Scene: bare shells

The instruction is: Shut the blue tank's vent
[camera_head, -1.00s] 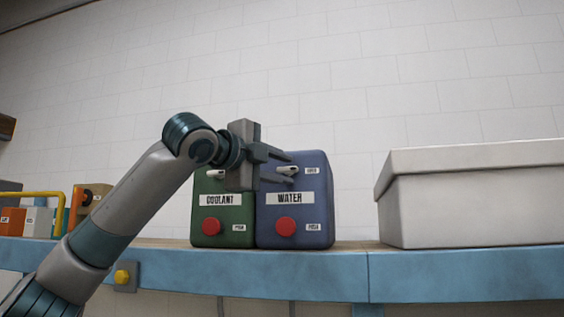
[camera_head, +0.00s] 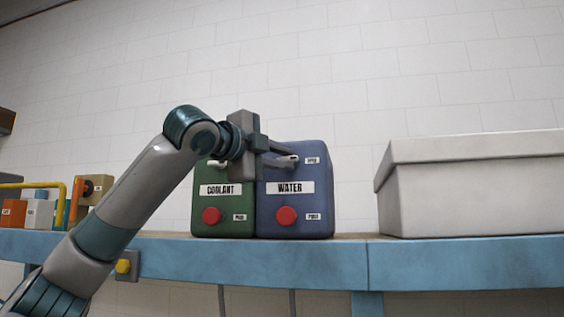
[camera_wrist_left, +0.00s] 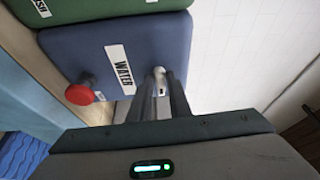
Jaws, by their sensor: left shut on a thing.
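The blue tank (camera_head: 310,205) stands upright on the shelf, labelled WATER, with a red knob (camera_head: 287,216) low on its front. Its pale vent lever (camera_wrist_left: 159,73) is near the top of the front, mostly covered by my fingers. My left gripper (camera_head: 291,161) reaches in from the left and is shut on the vent lever. The wrist view shows the two fingers (camera_wrist_left: 160,88) close together around it, and the blue tank also shows there (camera_wrist_left: 85,55). My right gripper is not in view.
A green COOLANT tank (camera_head: 222,222) stands against the blue tank's left side, with its own vent and red knob. A large white lidded box (camera_head: 470,190) is to the right, past a clear stretch of the blue-edged shelf (camera_head: 310,260). Small boxes (camera_head: 38,214) sit far left.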

